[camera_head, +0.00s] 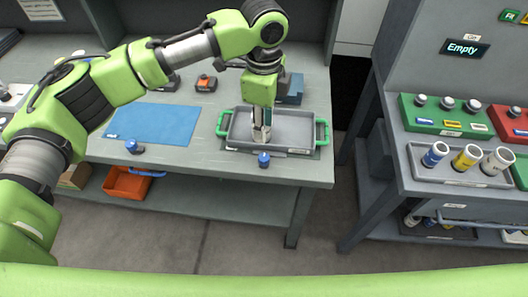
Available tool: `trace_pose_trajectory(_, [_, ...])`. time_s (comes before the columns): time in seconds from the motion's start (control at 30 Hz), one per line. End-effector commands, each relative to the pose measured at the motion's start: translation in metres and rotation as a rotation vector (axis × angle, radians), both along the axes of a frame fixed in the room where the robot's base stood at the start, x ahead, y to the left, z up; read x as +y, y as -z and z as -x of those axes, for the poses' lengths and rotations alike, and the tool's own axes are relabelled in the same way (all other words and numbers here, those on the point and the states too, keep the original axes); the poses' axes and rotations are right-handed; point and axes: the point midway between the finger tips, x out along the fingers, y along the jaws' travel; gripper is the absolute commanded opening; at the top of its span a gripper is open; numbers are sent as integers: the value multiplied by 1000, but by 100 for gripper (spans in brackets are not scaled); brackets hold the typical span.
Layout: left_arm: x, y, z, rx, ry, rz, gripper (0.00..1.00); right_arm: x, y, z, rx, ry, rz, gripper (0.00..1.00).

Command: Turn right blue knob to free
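The right blue knob (264,160) stands on the front edge of the grey workbench, just in front of a grey tray with green handles (290,142). A second blue knob (133,147) stands further left on the same edge, below a blue mat (152,124). My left gripper (262,138) points down over the tray, just behind the right knob in the picture. Its fingers look close together, but whether they are open or shut is unclear. It does not appear to hold the knob. My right gripper is not in view.
An orange bin (127,184) sits on the shelf below the bench. To the right, past a gap, a shelf unit carries a green block (446,130) and a tray of bottles (484,180). Floor shows in front of the bench.

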Motion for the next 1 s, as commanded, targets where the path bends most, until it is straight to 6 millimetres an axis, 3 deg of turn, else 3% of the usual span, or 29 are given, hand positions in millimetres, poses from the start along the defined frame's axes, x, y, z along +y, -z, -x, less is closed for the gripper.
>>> trace_pose_trajectory(0.5, [0, 101, 1, 2, 0, 2, 30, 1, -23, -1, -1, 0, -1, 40])
trace_pose_trajectory(0.7, [-1, 119, 1, 1, 2, 5, 30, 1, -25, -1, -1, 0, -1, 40])
trace_pose_trajectory(1.0, [-1, 122, 1, 0, 3, 4, 30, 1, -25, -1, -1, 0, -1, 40])
